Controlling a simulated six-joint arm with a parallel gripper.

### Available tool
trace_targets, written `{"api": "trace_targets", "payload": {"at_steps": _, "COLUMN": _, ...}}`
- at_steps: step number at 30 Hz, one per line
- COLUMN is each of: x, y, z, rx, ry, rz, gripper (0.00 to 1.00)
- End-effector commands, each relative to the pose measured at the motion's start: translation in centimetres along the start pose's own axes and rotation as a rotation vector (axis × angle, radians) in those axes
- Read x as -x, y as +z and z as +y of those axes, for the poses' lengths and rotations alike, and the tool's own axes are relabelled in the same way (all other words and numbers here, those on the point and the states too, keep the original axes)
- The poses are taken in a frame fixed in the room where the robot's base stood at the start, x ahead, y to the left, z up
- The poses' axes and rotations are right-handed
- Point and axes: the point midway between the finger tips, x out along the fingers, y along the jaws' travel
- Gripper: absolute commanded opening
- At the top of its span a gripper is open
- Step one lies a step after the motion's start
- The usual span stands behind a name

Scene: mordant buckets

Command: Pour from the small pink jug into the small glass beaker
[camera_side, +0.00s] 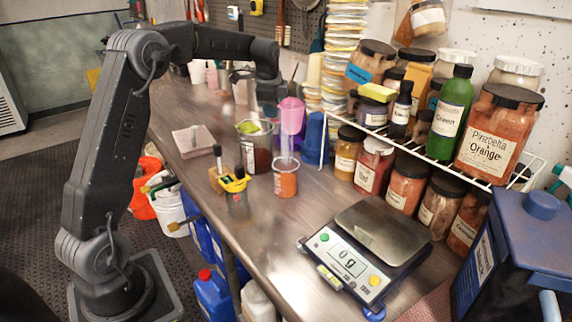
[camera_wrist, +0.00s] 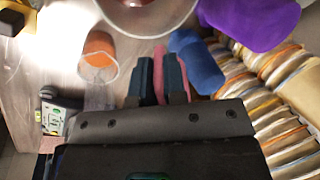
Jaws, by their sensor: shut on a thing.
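The small pink jug (camera_side: 292,116) is held up above the bench in the side view. My gripper (camera_side: 272,108) is shut on it from the left. In the wrist view a strip of pink jug (camera_wrist: 159,72) shows between the dark fingers (camera_wrist: 160,85); the rest of it is hard to make out. A small clear beaker with orange contents (camera_side: 285,182) stands upright on the bench, below the jug and apart from it. A pale, see-through streak shows between them; I cannot tell whether it is liquid or glass. The jug's tilt is unclear.
A larger beaker with dark contents (camera_side: 255,160) stands just left of the small beaker. A yellow-and-black tool (camera_side: 235,182) lies nearer. A scale (camera_side: 368,248) sits at the front right. A wire rack (camera_side: 440,165) with jars lines the right side.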

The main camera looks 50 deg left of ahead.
Motion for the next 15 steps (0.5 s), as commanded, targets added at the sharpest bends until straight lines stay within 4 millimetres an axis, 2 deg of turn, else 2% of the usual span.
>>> {"api": "trace_targets", "payload": {"at_steps": 15, "x": -0.01, "y": -0.07, "z": 0.4, "rx": 0.0, "ry": -0.045, "rz": 0.001, "gripper": 0.0}}
